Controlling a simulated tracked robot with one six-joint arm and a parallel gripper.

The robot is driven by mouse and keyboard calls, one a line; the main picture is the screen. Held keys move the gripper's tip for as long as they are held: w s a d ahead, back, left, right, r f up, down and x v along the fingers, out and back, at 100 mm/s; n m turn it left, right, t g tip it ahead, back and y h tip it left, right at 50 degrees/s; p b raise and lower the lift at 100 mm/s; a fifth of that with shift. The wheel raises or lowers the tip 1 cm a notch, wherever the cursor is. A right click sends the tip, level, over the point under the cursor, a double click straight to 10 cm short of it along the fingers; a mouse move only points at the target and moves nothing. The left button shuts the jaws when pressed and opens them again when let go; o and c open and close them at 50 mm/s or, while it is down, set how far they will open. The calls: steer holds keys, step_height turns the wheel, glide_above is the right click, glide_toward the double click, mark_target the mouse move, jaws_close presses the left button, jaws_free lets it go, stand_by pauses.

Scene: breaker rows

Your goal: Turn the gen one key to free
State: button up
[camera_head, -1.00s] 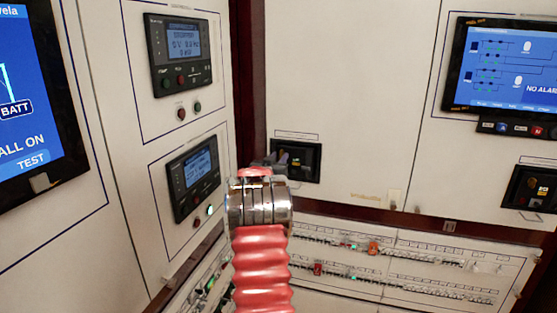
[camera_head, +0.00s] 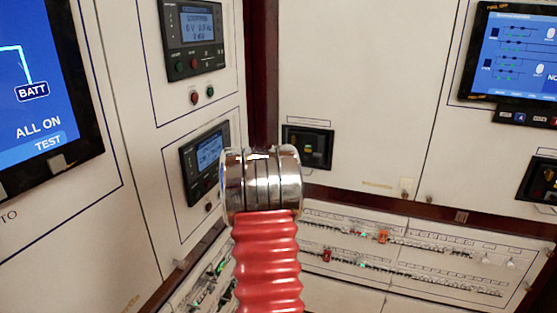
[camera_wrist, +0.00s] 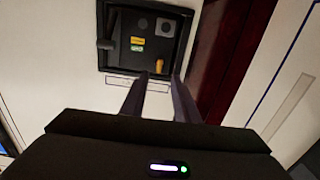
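A black recessed breaker box (camera_wrist: 114,62) fills the upper middle of the wrist view. Inside are a dark lever (camera_wrist: 107,43), green and yellow labels (camera_wrist: 137,44), a round dial and a small orange key-like piece (camera_wrist: 159,65) at one corner. I cannot read which key this is. My gripper (camera_wrist: 161,77) is open, its two dark fingers apart, with the orange piece just beyond the gap between the tips. Nothing shows between the fingers. In the head view what appears to be the same box (camera_head: 308,147) is on the facing wall, and my gripper is hidden behind my chrome wrist.
Two small controller panels (camera_head: 193,40) are on the left wall, beside a large blue screen (camera_head: 40,90). Another screen (camera_head: 515,55) and a second black box (camera_head: 540,182) are at right. Breaker rows (camera_head: 400,245) run below. A dark red post (camera_wrist: 225,60) stands beside the box.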

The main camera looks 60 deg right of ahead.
steer(key=a, duration=0.5)
steer(key=shift+s, duration=0.35)
steer(key=shift+s+d, duration=0.1)
stand_by(0.3)
